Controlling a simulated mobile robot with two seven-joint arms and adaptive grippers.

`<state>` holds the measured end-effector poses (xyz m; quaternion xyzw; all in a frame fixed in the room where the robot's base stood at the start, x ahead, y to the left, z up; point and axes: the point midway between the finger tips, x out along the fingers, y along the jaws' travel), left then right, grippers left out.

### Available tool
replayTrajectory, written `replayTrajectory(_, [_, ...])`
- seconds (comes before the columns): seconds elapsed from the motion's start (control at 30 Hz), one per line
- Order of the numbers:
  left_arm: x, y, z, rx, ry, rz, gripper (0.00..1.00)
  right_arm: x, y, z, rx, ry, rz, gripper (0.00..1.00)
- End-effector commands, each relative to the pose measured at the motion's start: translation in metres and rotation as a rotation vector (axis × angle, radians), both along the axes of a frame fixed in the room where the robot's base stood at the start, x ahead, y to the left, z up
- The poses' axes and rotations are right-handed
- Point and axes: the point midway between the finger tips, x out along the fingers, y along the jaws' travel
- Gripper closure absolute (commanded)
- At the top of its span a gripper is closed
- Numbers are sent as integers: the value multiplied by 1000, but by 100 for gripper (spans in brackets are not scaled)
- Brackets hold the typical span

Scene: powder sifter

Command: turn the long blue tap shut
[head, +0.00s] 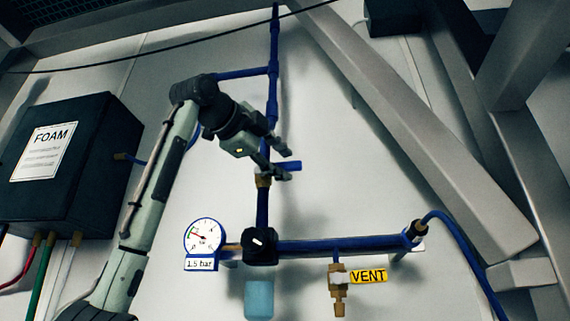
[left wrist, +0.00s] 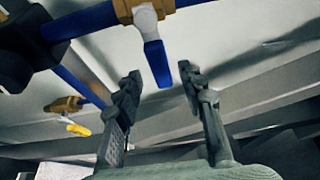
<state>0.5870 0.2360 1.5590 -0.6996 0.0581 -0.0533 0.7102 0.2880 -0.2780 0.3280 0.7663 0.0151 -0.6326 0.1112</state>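The long blue tap lever (head: 291,166) sticks out to the right of the upright blue pipe in the head view, above a brass fitting (head: 263,181). In the left wrist view the lever (left wrist: 157,63) hangs from the brass valve body (left wrist: 146,14) and lies across the pipe's line. My left gripper (head: 284,162) is at the lever. It is open, with the lever's end between its two fingertips (left wrist: 160,77) and a gap visible on each side. My arm hides part of the pipe behind it. My right gripper is not in view.
A gauge (head: 204,236) marked 1.5 bar, a black block (head: 261,246) and a brass VENT valve (head: 338,279) sit along the lower blue pipe (head: 310,246). A dark FOAM box (head: 85,160) is at left. A thick grey beam (head: 420,130) slants across the right.

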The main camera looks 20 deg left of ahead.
Motion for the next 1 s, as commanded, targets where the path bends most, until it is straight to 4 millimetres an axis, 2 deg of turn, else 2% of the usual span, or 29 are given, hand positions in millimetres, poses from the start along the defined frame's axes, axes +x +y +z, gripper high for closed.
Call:
replayTrajectory(0.3, [-68,11,2,-1,-4,1,60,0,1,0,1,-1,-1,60])
replayTrajectory(0.5, [-95,15,1,2,-2,1,60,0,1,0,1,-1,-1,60])
replayTrajectory(0.67, [-102,16,0,0,1,1,60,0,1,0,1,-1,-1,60])
replayTrajectory(1.0, [-102,16,0,0,0,0,60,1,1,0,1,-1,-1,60])
